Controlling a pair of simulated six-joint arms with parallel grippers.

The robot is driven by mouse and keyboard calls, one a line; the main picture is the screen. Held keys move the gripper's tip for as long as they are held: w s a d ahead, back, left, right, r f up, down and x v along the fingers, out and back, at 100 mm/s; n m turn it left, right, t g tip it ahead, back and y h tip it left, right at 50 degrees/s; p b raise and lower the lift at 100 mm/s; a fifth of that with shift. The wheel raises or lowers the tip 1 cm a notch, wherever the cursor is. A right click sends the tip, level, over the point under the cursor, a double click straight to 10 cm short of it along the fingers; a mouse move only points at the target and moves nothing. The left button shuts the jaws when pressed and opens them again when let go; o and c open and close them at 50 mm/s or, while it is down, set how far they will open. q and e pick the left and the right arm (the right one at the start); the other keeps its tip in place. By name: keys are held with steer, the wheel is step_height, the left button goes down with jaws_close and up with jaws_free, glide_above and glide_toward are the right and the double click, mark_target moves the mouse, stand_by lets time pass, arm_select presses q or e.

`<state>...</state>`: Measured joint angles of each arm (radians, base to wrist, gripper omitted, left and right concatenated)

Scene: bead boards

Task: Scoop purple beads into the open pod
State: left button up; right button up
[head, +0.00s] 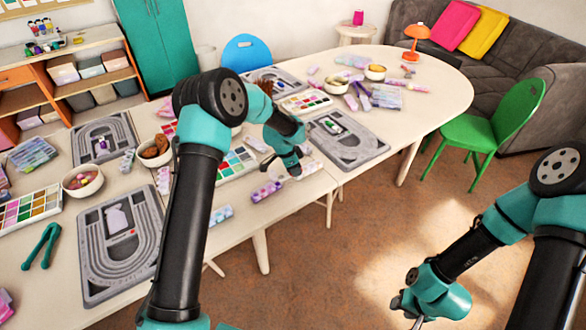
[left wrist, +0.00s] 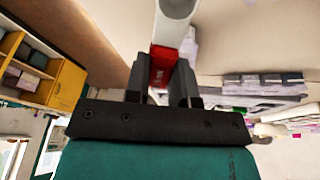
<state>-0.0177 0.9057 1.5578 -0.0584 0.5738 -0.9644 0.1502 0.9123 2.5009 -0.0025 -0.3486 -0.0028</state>
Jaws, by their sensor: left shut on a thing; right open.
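My left gripper (head: 297,172) is over the near edge of the table, among the bead trays. In the left wrist view its fingers (left wrist: 163,85) are shut on a tool with a red part (left wrist: 163,66) and a pale grey round part (left wrist: 178,8); I cannot tell whether it is a scoop. A strip of small pods with purple contents (head: 266,191) lies at the table edge, just left of and below the left gripper. I cannot tell which pod is open. My right gripper (head: 418,320) is open at the bottom edge, over the floor, away from the table.
Grey bead boards (head: 345,146) (head: 95,258) lie on the tables. A palette of coloured beads (head: 30,207), a bowl of beads (head: 83,181), a bowl of brown pieces (head: 154,150) and green tongs (head: 42,246) are at left. A green chair (head: 490,130) stands at right.

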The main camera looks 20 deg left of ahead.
arm_select(q)
steer(key=shift+w+d+f+g+y, duration=0.15)
steer(key=shift+d+f+g+y, duration=0.15)
steer(key=shift+y, duration=0.1)
steer(key=shift+w+d+r+g+y, duration=0.15)
steer(key=shift+r+y, duration=0.1)
steer(key=shift+r, duration=0.3)
steer(key=shift+w+d+r+g+y, duration=0.1)
steer(key=shift+w+r+g+y, duration=0.15)
steer(key=shift+r, duration=0.35)
steer(key=shift+w+d+r+g+y, duration=0.1)
steer(key=shift+r+y, duration=0.2)
steer(key=shift+r, duration=0.25)
